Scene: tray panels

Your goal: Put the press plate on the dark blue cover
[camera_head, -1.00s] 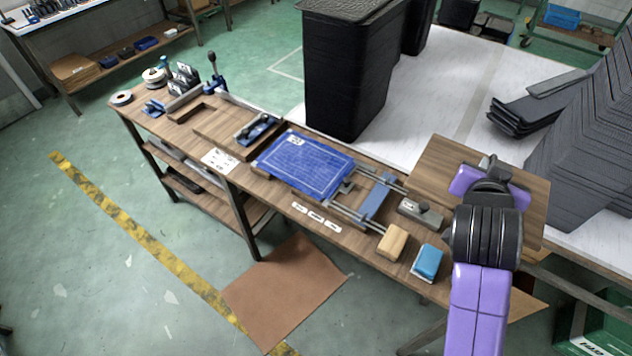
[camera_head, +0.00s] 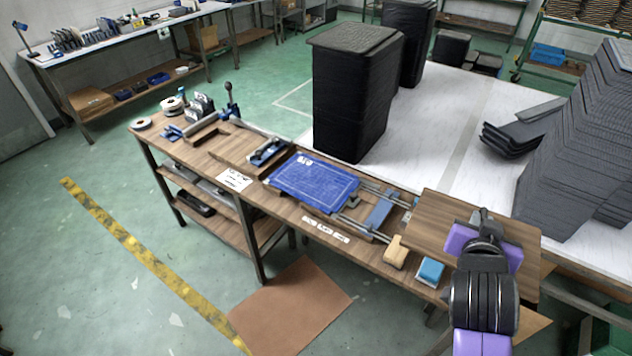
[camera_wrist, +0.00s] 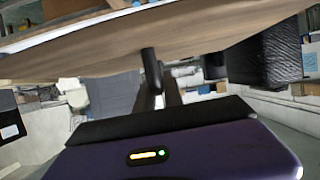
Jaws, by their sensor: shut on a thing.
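A flat wooden board, which I take to be the press plate (camera_head: 440,216), is in my gripper (camera_head: 484,216) at the right of the head view. It hides the right end of the bench, and I cannot tell its exact height. In the wrist view the plate (camera_wrist: 215,35) spans the top, with my gripper (camera_wrist: 160,62) shut on it; the fingertips are partly hidden. The dark blue cover (camera_head: 315,188), a flat sheet with white grid lines, lies on the bench left of the plate. The plate and cover are apart.
Beside the cover stand a rail fixture with a blue slider (camera_head: 379,213), a tan block (camera_head: 396,251) and a blue block (camera_head: 430,271). A blue-and-black tool (camera_head: 268,152) lies left of the cover. Tall black crates (camera_head: 352,95) stand behind the bench.

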